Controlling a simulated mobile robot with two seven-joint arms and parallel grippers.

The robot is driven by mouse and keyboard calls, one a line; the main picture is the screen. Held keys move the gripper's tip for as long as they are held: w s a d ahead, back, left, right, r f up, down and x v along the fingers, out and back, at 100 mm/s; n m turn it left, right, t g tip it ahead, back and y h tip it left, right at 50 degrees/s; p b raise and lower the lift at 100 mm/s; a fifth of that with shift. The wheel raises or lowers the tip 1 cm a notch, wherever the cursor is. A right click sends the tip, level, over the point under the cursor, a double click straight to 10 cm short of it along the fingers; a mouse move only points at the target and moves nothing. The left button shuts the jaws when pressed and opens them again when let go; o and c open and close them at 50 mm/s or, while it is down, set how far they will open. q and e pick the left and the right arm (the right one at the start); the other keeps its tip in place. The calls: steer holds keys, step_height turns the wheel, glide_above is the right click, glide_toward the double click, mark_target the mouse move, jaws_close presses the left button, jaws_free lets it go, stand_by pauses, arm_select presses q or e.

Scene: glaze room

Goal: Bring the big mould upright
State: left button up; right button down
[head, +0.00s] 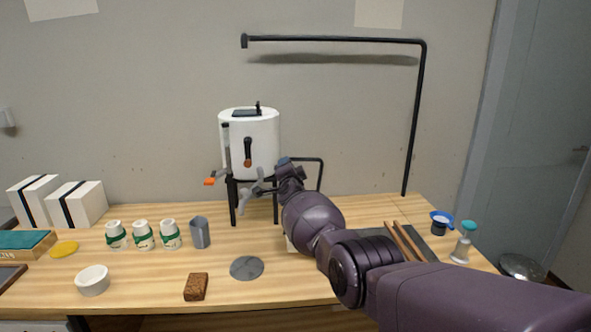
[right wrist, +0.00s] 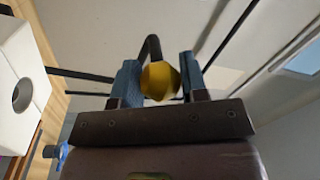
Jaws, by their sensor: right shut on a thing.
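My right arm reaches in from the right in the head view, and its gripper (head: 262,188) is in front of the white tank. In the right wrist view the blue fingers of this gripper (right wrist: 158,82) are shut on a yellow faceted thing (right wrist: 159,80), with a black curved rod beside it. A white block with a round dark hole (right wrist: 38,75), which looks like a mould, is at the left edge of that view, apart from the fingers. In the head view only a pale sliver (head: 291,244) shows behind my arm; I cannot tell how the block lies. My left gripper is out of view.
The white tank (head: 262,140) stands on black legs at the back. Two white strapped blocks (head: 80,204) stand far left. Several small green-and-white cups, a grey cylinder (head: 200,233), a grey disc (head: 247,268) and a brown block (head: 196,287) are on the table. The front middle has free room.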

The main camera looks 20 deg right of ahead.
steer(key=shift+w+a+f+n+b, duration=0.15)
steer(key=shift+a+n, duration=0.1)
steer(key=shift+a, duration=0.25)
steer(key=shift+w+a+f+n+b, duration=0.1)
steer(key=shift+a+f+n+b, duration=0.15)
steer(key=shift+a, duration=0.2)
steer(key=shift+w+a+f+n+b, duration=0.1)
steer(key=shift+a+n, duration=0.2)
steer(key=shift+a, duration=0.3)
steer(key=c, duration=1)
jaws_free()
steer(key=o, duration=0.3)
steer(key=shift+a+f, duration=0.1)
steer(key=shift+o, duration=0.2)
steer(key=shift+s, duration=0.15)
